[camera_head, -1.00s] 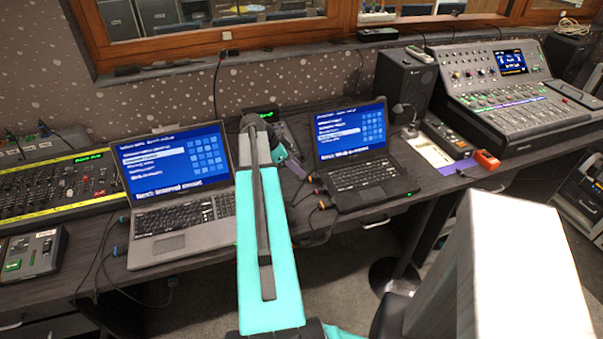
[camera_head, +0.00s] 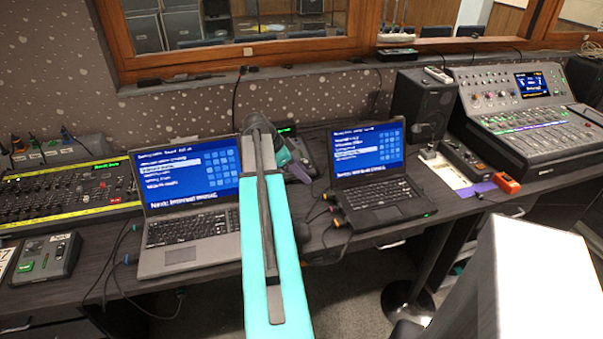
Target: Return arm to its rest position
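My teal and grey arm (camera_head: 268,240) reaches from the bottom middle over the desk. It passes between the two laptops, with its dark joint at the far end. A small teal and grey part beside that joint looks like my gripper (camera_head: 290,160). It is over the back of the desk, near a dark device (camera_head: 298,150). The arm partly hides it, and its fingers are too small to make out. I see nothing clearly held.
A left laptop (camera_head: 190,232) and a right laptop (camera_head: 375,195) flank my arm.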

